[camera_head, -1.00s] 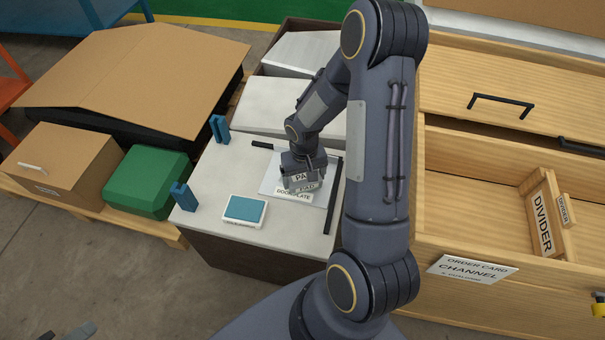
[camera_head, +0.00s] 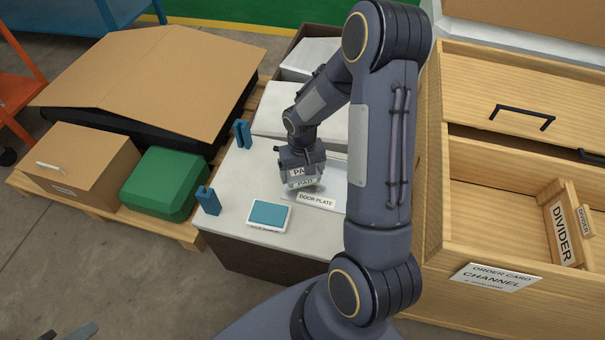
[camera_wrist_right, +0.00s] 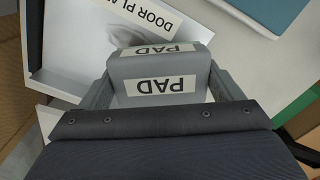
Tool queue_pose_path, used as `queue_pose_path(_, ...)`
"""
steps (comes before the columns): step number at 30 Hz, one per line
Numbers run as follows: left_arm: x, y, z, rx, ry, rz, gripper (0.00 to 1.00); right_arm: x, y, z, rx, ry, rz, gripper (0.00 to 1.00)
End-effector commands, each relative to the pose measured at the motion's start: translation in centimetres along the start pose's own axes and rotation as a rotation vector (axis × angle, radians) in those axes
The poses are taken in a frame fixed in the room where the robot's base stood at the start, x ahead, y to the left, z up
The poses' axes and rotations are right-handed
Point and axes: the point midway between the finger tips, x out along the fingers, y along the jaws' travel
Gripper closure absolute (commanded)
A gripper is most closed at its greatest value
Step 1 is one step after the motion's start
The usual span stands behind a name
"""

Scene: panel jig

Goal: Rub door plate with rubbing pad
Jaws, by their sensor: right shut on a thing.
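My right gripper (camera_head: 303,172) is shut on the grey rubbing pad (camera_head: 304,182), which has white "PAD" labels. The pad also shows between the fingers in the right wrist view (camera_wrist_right: 152,67). It is at the left part of the door plate (camera_head: 330,189), a flat pale sheet labelled "DOOR PLATE". I cannot tell whether the pad touches the plate. In the right wrist view the plate (camera_wrist_right: 75,60) shows a grey smudge beside the pad. My arm hides the plate's right side. My left gripper (camera_head: 70,333) barely shows at the bottom left edge; its opening is unclear.
A blue-topped white block (camera_head: 269,214) lies on the pale bench top (camera_head: 235,180) in front of the plate. Two blue uprights (camera_head: 208,201) stand along the bench's left edge. A green case (camera_head: 163,182) is farther left. A wooden drawer unit (camera_head: 480,210) stands at right.

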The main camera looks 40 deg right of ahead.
Motion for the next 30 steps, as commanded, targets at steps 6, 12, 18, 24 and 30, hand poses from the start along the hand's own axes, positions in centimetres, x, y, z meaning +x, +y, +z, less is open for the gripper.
queue_pose_path(6,-1.6,0.7,-0.8,0.0,-0.001,0.0,0.64,-2.4,-0.1,-0.3,0.0,0.001,0.0,0.35)
queue_pose_path(12,-2.7,1.2,-1.4,0.0,-0.001,0.0,0.64,-4.2,-0.1,-0.5,-0.002,0.002,0.0,0.35)
queue_pose_path(18,-3.2,1.5,-1.6,0.0,-0.001,0.0,0.64,-5.1,-0.1,-0.6,-0.002,0.0,0.0,0.35)
queue_pose_path(24,-3.2,1.4,-1.6,0.0,-0.001,0.0,0.64,-5.1,-0.1,-0.6,-0.002,0.0,0.0,0.35)
queue_pose_path(30,-3.2,1.4,-1.6,0.0,-0.001,0.0,0.64,-5.3,-0.3,-0.7,-0.008,0.001,-0.001,0.35)
